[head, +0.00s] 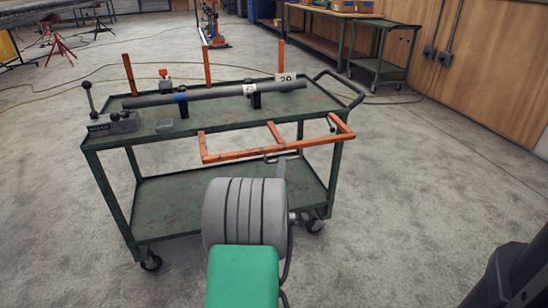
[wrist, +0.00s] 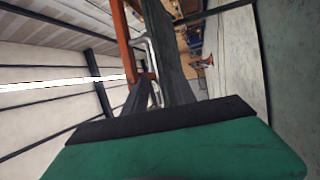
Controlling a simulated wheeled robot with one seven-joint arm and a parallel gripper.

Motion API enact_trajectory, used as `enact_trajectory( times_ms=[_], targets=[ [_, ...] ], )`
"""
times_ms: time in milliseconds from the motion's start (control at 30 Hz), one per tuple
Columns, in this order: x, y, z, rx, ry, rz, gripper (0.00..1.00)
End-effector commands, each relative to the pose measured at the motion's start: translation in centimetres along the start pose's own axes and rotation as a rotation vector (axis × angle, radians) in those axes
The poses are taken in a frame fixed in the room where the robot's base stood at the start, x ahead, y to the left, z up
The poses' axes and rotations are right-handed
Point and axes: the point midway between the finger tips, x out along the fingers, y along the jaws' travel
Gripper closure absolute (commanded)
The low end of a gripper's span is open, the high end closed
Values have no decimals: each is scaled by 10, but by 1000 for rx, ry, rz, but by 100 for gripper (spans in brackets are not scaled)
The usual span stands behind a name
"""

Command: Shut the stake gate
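The stake gate (head: 240,155) is an orange bar frame. It hangs out from the near long side of the green cart (head: 190,195), low and slanting, with its long rail toward me. A grey loop handle (head: 272,158) sits on that rail. My gripper (head: 283,165) is at the handle, partly hidden behind my own wrist. In the wrist view the handle (wrist: 151,60) runs between my two dark fingers, close to both, with the orange gate bar (wrist: 124,40) beside it. I cannot tell whether the fingers press on the handle.
On the cart top, a grey pipe (head: 215,94) rests on black supports beside a lever-topped block (head: 112,122). Orange stakes (head: 207,66) stand along the far side. The cart's push handle (head: 340,88) is at the right. Open concrete floor surrounds the cart; a workbench (head: 335,35) stands behind.

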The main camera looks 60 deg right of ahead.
Motion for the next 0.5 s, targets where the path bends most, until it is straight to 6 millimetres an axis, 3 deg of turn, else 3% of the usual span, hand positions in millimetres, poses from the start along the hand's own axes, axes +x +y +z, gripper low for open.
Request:
enact_trajectory(
  times_ms=[300,500],
  targets=[
    [55,-2,-3,3,4,0,67],
    [69,0,-3,2,5,-2,67]
  ],
)
